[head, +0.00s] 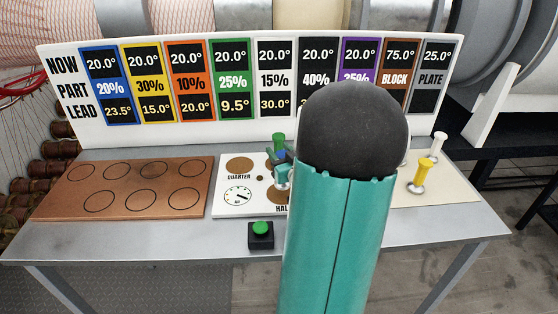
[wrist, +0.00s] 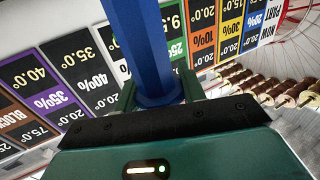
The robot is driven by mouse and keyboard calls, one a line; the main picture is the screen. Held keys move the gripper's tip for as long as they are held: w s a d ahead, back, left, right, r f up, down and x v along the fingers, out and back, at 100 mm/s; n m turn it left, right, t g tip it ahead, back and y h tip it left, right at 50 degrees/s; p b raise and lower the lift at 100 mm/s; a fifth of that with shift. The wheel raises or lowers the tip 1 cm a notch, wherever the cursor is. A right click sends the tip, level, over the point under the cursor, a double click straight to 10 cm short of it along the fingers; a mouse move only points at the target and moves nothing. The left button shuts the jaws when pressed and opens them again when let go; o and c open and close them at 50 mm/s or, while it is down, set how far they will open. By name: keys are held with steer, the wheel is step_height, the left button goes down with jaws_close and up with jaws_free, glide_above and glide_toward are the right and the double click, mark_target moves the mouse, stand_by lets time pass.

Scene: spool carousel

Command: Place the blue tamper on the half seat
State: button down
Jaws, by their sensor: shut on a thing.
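My gripper (head: 281,168) is shut on the blue tamper (wrist: 143,45), whose blue shaft rises between the dark green fingers in the wrist view. In the head view only a small blue part of the tamper (head: 281,153) shows at the gripper. The half seat (head: 278,197) is a brown disc on the white plate, partly hidden by my arm. My gripper appears just beyond it in the picture; I cannot tell its height or whether the tamper touches anything.
The quarter seat (head: 239,163) and a dial (head: 238,196) are left of my gripper. A green top shows behind it. A brown board (head: 125,188) lies left, a green button (head: 261,230) in front. Yellow (head: 422,172) and white (head: 438,147) tampers stand right. A number panel (head: 140,128) stands behind.

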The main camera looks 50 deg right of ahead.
steer(key=shift+w+f, duration=0.1)
steer(key=shift+f, duration=1.5)
steer(key=shift+f, duration=0.1)
steer(key=c, duration=0.8)
jaws_free()
steer(key=shift+f, duration=0.1)
steer(key=shift+c, duration=0.2)
steer(key=shift+r, duration=0.2)
